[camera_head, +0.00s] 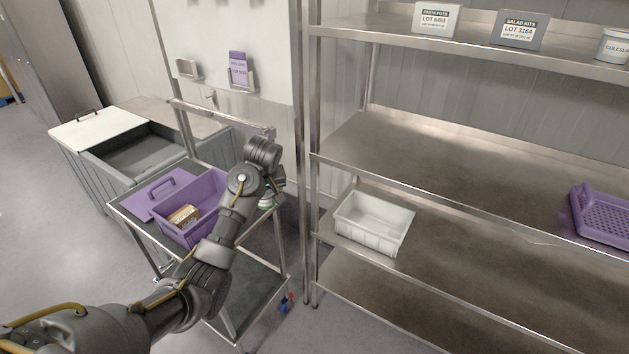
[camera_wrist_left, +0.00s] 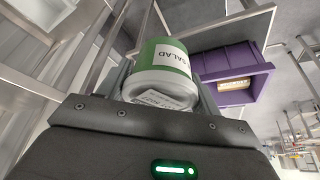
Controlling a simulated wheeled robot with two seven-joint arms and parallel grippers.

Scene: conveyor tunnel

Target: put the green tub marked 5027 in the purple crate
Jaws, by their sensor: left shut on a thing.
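My left gripper (camera_head: 271,192) is shut on a green tub with a white lid and a "SALAD" label. In the head view, my wrist hides most of the tub (camera_head: 266,204). The purple crate (camera_head: 187,238) stands on the cart, left of my gripper, with a brown and white labelled item (camera_head: 183,215) inside. The crate (camera_wrist_left: 266,68) also shows at the right in the left wrist view, apart from the tub. My right gripper is not in view.
The steel cart (camera_head: 232,276) has a purple lid (camera_head: 151,199) beside the crate. A grey bin (camera_head: 98,182) stands behind it. The steel rack (camera_head: 420,150) at the right holds a white crate (camera_head: 345,223), a purple basket (camera_head: 603,212) and labelled boxes (camera_head: 519,30).

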